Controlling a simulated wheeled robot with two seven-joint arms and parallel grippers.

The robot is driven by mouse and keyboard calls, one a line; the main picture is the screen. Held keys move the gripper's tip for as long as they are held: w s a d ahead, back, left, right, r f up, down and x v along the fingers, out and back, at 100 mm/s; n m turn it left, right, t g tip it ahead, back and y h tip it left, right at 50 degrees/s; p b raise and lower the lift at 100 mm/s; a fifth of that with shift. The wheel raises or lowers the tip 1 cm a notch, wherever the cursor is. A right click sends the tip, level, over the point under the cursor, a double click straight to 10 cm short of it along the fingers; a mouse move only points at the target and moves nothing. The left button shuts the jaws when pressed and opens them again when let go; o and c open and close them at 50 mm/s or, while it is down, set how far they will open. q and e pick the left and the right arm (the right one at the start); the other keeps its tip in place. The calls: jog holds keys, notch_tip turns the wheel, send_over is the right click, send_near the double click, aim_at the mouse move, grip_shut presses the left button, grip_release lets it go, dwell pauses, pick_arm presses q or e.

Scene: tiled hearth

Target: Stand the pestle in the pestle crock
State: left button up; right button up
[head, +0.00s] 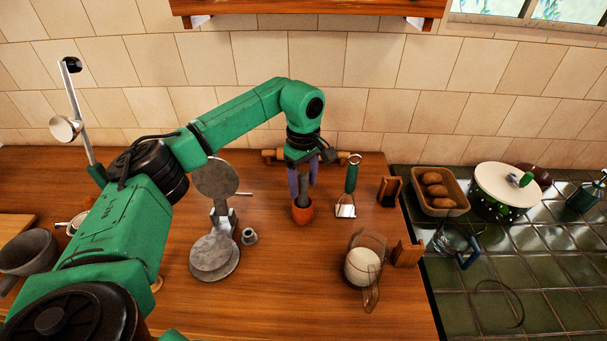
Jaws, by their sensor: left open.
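The pestle crock (302,215) is a small orange pot on the wooden counter, near the middle. A dark grey pestle (304,194) stands roughly upright with its lower end inside the crock's rim. My left gripper (303,182) points down from above, with its purple fingers on either side of the pestle's upper part. The fingers are open, and the gripper hides the pestle's top. Whether the pestle touches the crock's bottom is hidden. My right gripper does not show.
A grey metal press (214,255) stands open left of the crock, with a small grey cup (249,237) beside it. A green-handled tool (350,185) is close on the right. A clear jug (364,265) stands front right. A grey mortar (27,252) is far left.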

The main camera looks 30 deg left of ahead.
pick_arm(q)
notch_tip(320, 180, up, 9)
jog(key=shift+b, duration=0.9)
notch_tip(320, 180, up, 6)
jog(key=shift+s+f+p, duration=0.1)
jog(key=shift+f+p, duration=0.15)
jog(key=shift+p, duration=0.3)
